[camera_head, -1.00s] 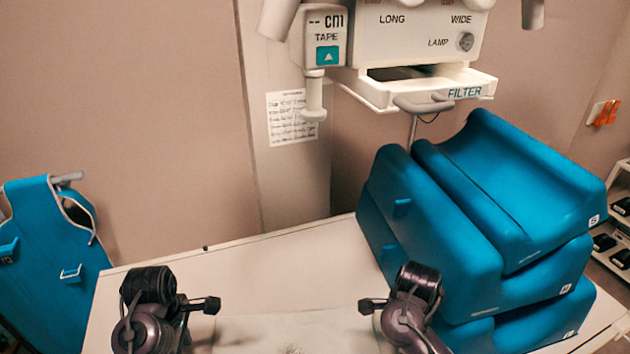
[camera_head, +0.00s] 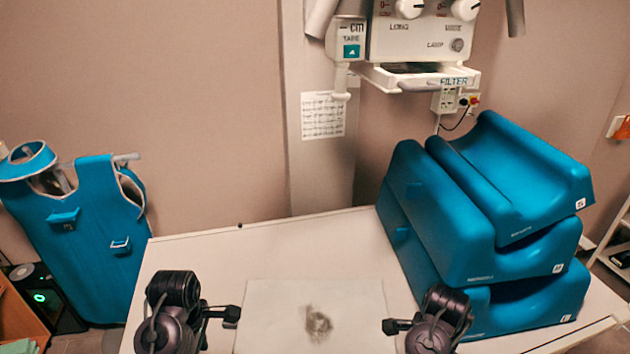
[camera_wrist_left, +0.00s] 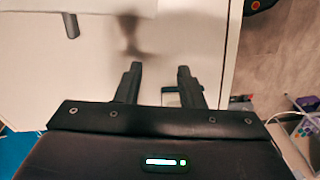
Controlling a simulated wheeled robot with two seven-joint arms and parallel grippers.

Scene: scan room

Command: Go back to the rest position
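My left gripper (camera_head: 228,314) is low in the head view, over the near part of the white table (camera_head: 200,258). In the left wrist view its two fingers (camera_wrist_left: 158,78) are apart with nothing between them. My right gripper (camera_head: 394,326) is on the other side of a pale square panel (camera_head: 265,300) on the table, left of the blue cushions. It looks empty, but its fingers are too small and edge-on to tell their opening. Both forearms are folded close to me at the bottom of the picture.
Stacked blue wedge cushions (camera_head: 440,215) fill the table's right side. A white machine head with a filter tray (camera_head: 420,78) overhangs the back. A blue apron (camera_head: 95,240) hangs at left, beside a black box (camera_head: 48,298).

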